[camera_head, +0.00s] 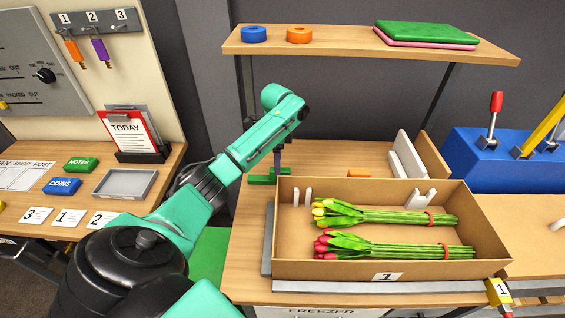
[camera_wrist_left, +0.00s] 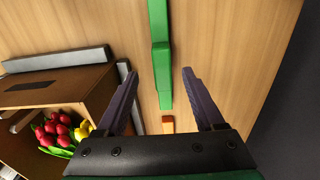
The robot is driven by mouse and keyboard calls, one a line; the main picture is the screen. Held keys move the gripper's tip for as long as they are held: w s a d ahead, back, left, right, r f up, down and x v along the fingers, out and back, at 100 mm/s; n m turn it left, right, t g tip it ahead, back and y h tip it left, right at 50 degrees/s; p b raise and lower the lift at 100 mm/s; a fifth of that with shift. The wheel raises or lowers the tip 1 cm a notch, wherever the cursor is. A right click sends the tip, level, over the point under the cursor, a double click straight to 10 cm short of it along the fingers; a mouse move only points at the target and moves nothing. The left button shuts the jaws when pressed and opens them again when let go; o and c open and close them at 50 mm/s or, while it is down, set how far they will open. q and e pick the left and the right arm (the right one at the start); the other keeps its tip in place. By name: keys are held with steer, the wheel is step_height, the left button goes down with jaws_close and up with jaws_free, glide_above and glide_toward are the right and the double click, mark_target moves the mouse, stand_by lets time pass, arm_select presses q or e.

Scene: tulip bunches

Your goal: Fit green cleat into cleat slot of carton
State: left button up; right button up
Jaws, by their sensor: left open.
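The green cleat (camera_head: 262,181) lies on the wooden table just behind the left end of the carton (camera_head: 330,270). In the left wrist view the cleat (camera_wrist_left: 162,75) is a long stepped green bar. My left gripper (camera_head: 278,160) points down over it. Its open fingers (camera_wrist_left: 158,76) appear on either side of the bar, with nothing held; their exact height is unclear. The carton is open-topped, labelled 1. White two-pronged fittings (camera_head: 421,199) show at its right and left (camera_head: 302,197) inside; I cannot tell which is the cleat slot. My right gripper is out of view.
Yellow tulips (camera_head: 385,216) and red tulips (camera_head: 390,250) lie in the carton. A white upright rack (camera_head: 408,158) stands behind it. A shelf (camera_head: 340,46) overhangs the back. A small orange piece (camera_wrist_left: 168,124) lies near the cleat's end. A blue lever box (camera_head: 480,160) stands right.

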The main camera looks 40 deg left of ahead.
arm_select(q)
steer(key=f, duration=0.2)
steer(key=f+p, duration=0.1)
steer(key=f, duration=0.4)
steer(key=shift+w+d+f+p, duration=0.15)
steer(key=shift+w+f+p, duration=0.15)
steer(key=shift+w+f, duration=0.05)
steer(key=shift+c, duration=0.3)
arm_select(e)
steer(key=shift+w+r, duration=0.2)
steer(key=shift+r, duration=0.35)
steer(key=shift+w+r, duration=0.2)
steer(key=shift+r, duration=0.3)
arm_select(q)
jaws_close()
step_height(320, 180, up, 10)
steer(key=shift+r+b, duration=0.1)
steer(key=shift+b, duration=0.8)
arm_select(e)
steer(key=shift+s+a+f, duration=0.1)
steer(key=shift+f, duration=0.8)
